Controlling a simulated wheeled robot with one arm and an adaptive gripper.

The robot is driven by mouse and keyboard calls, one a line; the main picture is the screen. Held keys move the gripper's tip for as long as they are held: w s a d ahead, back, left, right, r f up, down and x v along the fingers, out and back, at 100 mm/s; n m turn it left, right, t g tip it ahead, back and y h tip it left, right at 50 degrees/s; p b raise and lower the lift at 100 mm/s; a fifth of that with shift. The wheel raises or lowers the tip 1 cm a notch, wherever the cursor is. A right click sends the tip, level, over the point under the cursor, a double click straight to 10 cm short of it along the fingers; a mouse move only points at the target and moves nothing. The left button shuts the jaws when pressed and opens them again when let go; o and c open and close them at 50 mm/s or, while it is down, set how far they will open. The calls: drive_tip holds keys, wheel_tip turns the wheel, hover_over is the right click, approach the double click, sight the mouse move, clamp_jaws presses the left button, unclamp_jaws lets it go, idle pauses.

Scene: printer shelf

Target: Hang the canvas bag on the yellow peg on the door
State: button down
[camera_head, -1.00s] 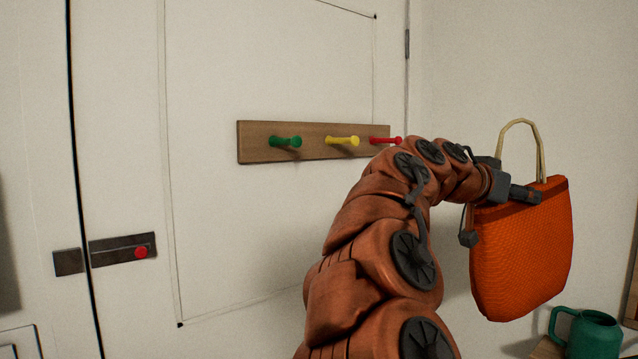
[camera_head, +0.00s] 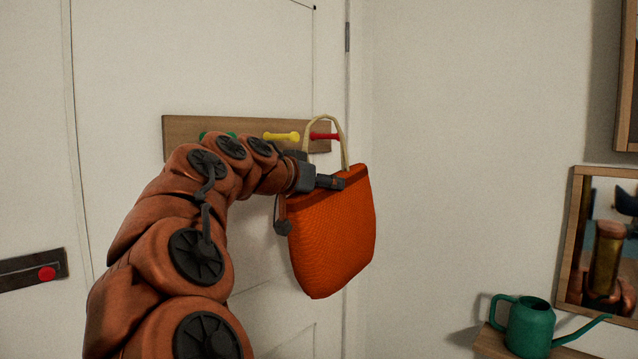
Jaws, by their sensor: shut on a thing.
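The orange canvas bag (camera_head: 338,240) has a cream loop handle standing up above its rim. My gripper (camera_head: 328,182) is shut on the bag's upper edge, and the bag hangs upright from it. The yellow peg (camera_head: 281,136) is on a wooden rail (camera_head: 182,131) on the white door (camera_head: 120,60). In the picture the bag's handle lies just right of the yellow peg and overlaps the red peg (camera_head: 323,136). I cannot tell how far the handle is from the pegs in depth. The green peg (camera_head: 231,134) is mostly hidden behind my arm.
A green watering can (camera_head: 528,325) stands on a small wooden shelf (camera_head: 492,343) at lower right. A framed mirror (camera_head: 573,235) hangs on the right wall. A door latch with a red button (camera_head: 47,273) is at left.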

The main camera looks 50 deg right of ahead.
drive_tip(key=shift+w+a, duration=0.1)
drive_tip(key=shift+w, duration=0.95)
drive_tip(key=w+f+p, duration=0.2)
drive_tip(key=w, duration=0.6)
drive_tip(key=shift+w+f, duration=0.15)
drive_tip(key=shift+w, duration=0.15)
idle(0.5)
idle(0.7)
